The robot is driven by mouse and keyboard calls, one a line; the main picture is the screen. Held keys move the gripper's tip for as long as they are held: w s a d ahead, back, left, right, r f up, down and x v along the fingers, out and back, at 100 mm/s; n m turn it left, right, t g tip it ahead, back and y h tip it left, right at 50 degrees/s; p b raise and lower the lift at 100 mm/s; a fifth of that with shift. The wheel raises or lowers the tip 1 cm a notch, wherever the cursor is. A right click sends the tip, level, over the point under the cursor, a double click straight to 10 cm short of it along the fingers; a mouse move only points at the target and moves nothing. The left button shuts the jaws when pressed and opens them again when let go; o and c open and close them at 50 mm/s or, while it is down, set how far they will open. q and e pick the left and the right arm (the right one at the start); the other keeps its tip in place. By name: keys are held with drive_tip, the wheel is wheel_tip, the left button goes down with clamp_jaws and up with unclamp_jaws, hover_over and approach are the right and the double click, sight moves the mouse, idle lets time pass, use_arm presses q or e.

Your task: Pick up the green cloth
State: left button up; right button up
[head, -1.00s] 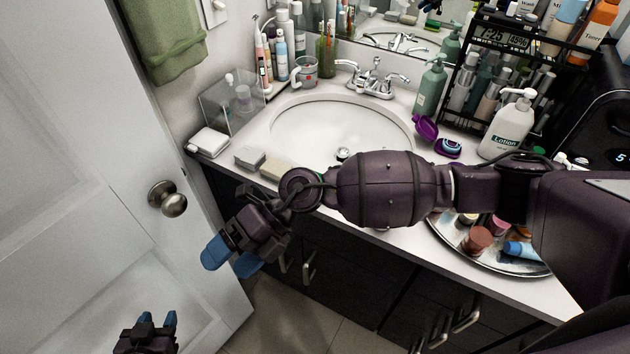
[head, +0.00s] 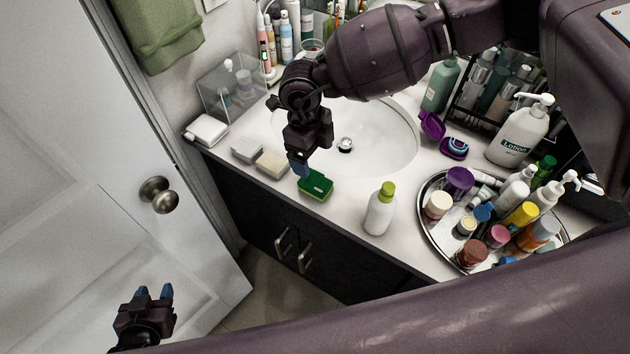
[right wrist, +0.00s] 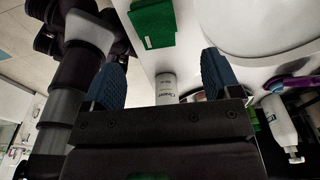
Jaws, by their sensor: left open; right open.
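The green cloth (head: 315,185), a small folded dark green block, lies on the counter in front of the sink. It also shows in the right wrist view (right wrist: 153,24), with a small pale tag, beyond the fingertips. My right gripper (head: 301,170) points down just above and beside the cloth's left edge in the head view. Its blue fingers are apart in the right wrist view (right wrist: 163,62), with no cloth between them. I cannot tell whether a finger touches the cloth. My left gripper (head: 153,292) is open and empty at lower left, in front of the door.
Pale soap-like blocks (head: 272,165) lie just left of the cloth. A white bottle with a green cap (head: 380,212) stands to its right. A crowded round tray (head: 428,232) is further right. The sink (head: 375,145) is behind. A lighter green towel (head: 158,35) hangs at upper left.

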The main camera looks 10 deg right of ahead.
sight(315, 182)
drive_tip(key=f, duration=0.3)
drive_tip(key=shift+s+d+f, duration=0.1)
drive_tip(key=shift+s+f, duration=0.1)
drive_tip(key=shift+f, duration=0.1)
drive_tip(key=shift+s+f, duration=0.1)
drive_tip(key=shift+f, duration=0.45)
drive_tip(key=shift+s+d+f+p, duration=0.15)
drive_tip(key=shift+f+p, duration=0.15)
drive_tip(key=shift+f, duration=0.85)
drive_tip(key=shift+s+a+f+p, duration=0.15)
drive_tip(key=shift+f+p, duration=0.15)
drive_tip(key=shift+f, duration=0.8)
use_arm(q)
drive_tip(key=shift+s+r, duration=0.25)
drive_tip(key=shift+r, duration=0.15)
use_arm(e)
drive_tip(key=shift+d, duration=0.1)
drive_tip(key=shift+c, duration=0.5)
drive_tip(key=c, duration=1)
drive_tip(key=shift+r, duration=0.1)
